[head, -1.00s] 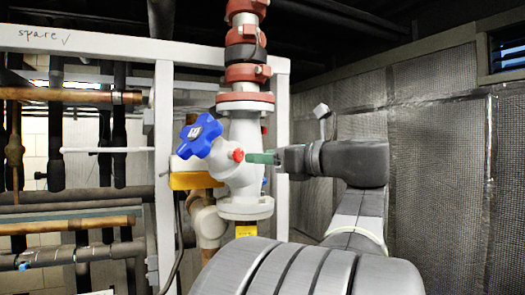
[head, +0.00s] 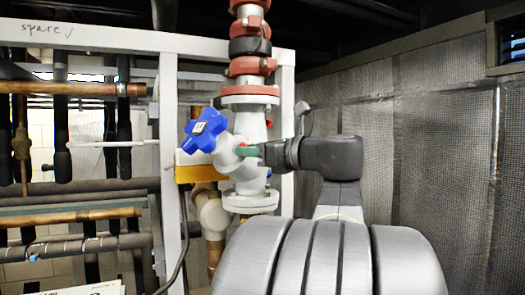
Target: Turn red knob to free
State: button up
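The white valve body (head: 247,178) stands in the vertical pipe in the head view, with a blue star-shaped handwheel (head: 203,129) on its left.
Red pipe couplings (head: 250,66) sit above the valve. A white frame (head: 168,160) stands to the left, with copper and dark pipes behind it. A yellow block (head: 200,174) is below the handwheel. A mesh-covered wall (head: 430,150) is on the right.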

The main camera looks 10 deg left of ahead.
jog(key=shift+c, duration=0.6)
jog(key=shift+f+b, duration=0.1)
jog(key=shift+b, duration=0.2)
jog(key=shift+f+n+b, duration=0.1)
jog(key=shift+n+b, duration=0.3)
jog(key=shift+b, duration=0.35)
jog(key=shift+n+b, duration=0.3)
jog(key=shift+b, duration=0.15)
jog(key=shift+r, duration=0.2)
jog(key=o, duration=1)
jog(key=b+v, duration=0.3)
jog(key=v, duration=1.1)
jog(key=shift+b, duration=0.3)
